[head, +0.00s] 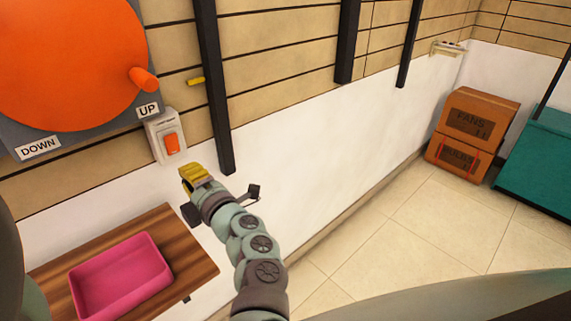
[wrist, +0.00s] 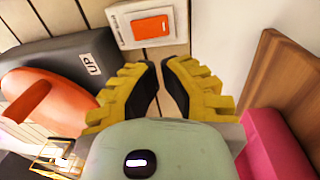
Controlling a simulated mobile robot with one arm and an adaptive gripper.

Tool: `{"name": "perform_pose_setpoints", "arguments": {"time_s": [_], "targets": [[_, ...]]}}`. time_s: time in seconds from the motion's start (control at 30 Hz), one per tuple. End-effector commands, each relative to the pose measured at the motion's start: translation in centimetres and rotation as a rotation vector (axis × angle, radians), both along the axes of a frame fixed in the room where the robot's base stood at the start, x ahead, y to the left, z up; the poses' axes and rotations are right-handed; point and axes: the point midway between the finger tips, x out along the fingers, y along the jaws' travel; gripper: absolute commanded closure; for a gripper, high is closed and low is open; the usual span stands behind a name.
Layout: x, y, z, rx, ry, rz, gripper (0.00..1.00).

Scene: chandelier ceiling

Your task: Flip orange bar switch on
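The orange bar switch (head: 172,143) sits in a white plate (head: 155,128) on the wall, below the UP label. In the wrist view the switch (wrist: 151,27) and its plate (wrist: 123,28) are at the top, just past my fingertips. My gripper (head: 191,174) has yellow fingers with black pads. In the head view it is below and right of the switch, apart from it. In the wrist view the tips of my gripper (wrist: 160,65) come nearly together with nothing between them. Whether the bar is on or off cannot be told.
A large orange disc (head: 70,60) with a knob (head: 144,79) is on a grey panel at upper left. A wooden shelf (head: 190,262) with a pink tray (head: 120,278) is below. A black post (head: 214,90) stands right of the switch. Boxes (head: 472,125) are far right.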

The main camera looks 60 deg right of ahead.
Motion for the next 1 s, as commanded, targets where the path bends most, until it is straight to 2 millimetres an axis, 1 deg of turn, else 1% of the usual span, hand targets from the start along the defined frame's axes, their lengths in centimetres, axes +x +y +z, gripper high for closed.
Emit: {"name": "perform_pose_setpoints", "arguments": {"time_s": [0.03, 0.1, 0.2, 0.3, 0.5, 0.93, 1.0], "targets": [[-1.3, 0.0, -0.4, 0.003, 0.003, -0.011, 1.0], [-2.5, 0.2, -0.5, 0.003, 0.003, -0.013, 1.0], [-3.7, 0.4, -0.6, 0.003, 0.003, -0.015, 1.0], [-4.4, 0.7, -0.7, 0.003, 0.002, -0.012, 1.0], [-4.7, 0.8, -0.6, 0.002, 0.001, -0.011, 1.0], [-4.7, 0.8, -0.6, 0.002, 0.001, -0.009, 1.0], [-4.4, 1.1, -0.3, 0.007, -0.008, 0.003, 1.0]]}}
